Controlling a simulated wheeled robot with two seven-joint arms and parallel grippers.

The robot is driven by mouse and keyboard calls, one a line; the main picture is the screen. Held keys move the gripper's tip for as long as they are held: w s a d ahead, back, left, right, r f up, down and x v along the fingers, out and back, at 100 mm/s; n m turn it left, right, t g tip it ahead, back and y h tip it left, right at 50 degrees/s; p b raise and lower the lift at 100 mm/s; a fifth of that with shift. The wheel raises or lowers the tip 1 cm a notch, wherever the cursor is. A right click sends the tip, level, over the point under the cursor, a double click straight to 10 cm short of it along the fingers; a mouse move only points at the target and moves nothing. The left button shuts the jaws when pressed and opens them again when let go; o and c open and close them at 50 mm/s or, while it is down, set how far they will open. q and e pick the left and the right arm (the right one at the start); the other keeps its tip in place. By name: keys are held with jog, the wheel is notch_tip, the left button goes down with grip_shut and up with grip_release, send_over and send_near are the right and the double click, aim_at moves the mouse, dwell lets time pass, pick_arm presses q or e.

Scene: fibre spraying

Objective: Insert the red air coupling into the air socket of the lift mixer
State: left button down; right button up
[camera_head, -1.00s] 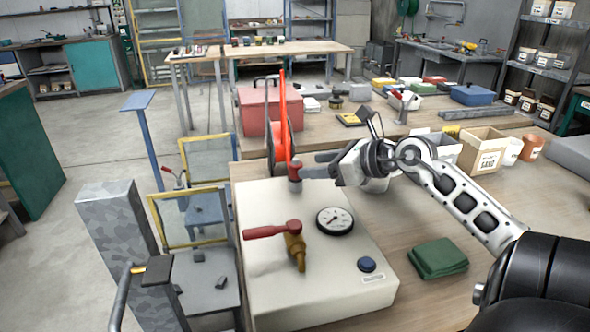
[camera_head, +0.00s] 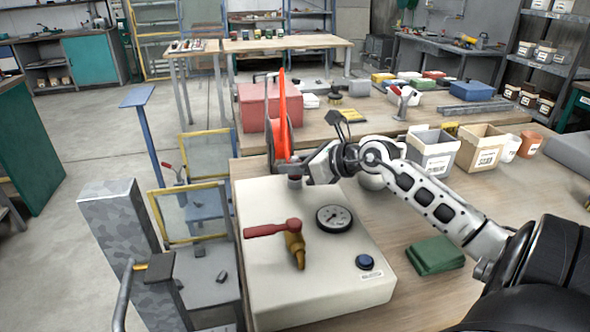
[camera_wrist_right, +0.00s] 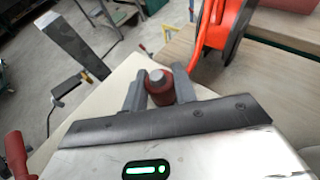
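The red air coupling (camera_wrist_right: 160,88) is a short red cylinder with a grey top. It sits between the two grey fingers of my right gripper (camera_wrist_right: 158,92), which look closed on its sides. In the head view my right gripper (camera_head: 303,172) is low over the back edge of the cream box (camera_head: 310,290), with the coupling (camera_head: 295,183) upright at its tips, close to the box top. The box carries a gauge (camera_head: 334,218), a brass valve with a red handle (camera_head: 270,229) and a blue button (camera_head: 365,262). The air socket is hidden or cannot be made out. My left gripper is not in view.
An orange hose reel (camera_head: 281,135) stands just behind the gripper, also close by in the wrist view (camera_wrist_right: 222,30). A red case (camera_head: 254,106) is behind it. A green cloth (camera_head: 435,256) and open bins (camera_head: 433,152) lie to the right. A camouflage-grey post (camera_head: 118,230) stands left.

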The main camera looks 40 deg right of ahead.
jog(key=shift+c, duration=0.9)
jog(key=shift+r, duration=0.2)
